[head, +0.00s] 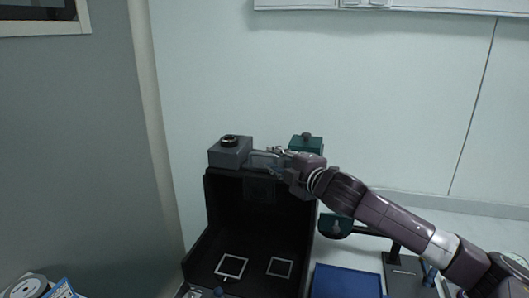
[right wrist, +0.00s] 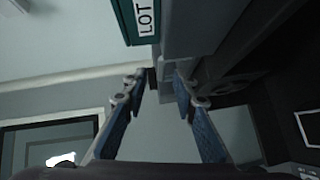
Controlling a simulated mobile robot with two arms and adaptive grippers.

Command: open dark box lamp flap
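The dark box (head: 212,215) is a black cabinet with an open front, standing in the middle of the head view. On its top at the left is a grey housing (head: 229,157) with a black round knob. A light grey framed piece (head: 264,160) sits beside it at the top edge; I cannot tell if this is the lamp flap. My right gripper (head: 277,154) reaches over the top from the right. In the right wrist view its blue-padded fingers (right wrist: 161,78) are apart, with their tips close to a grey edge; no clear hold shows. My left gripper is out of view.
A green box (head: 306,143) stands on top at the right; its LOT label shows in the right wrist view (right wrist: 145,18). Two white-framed squares (head: 231,266) lie on the box floor. A blue tray (head: 346,282) and a dark stand (head: 403,272) are to the right.

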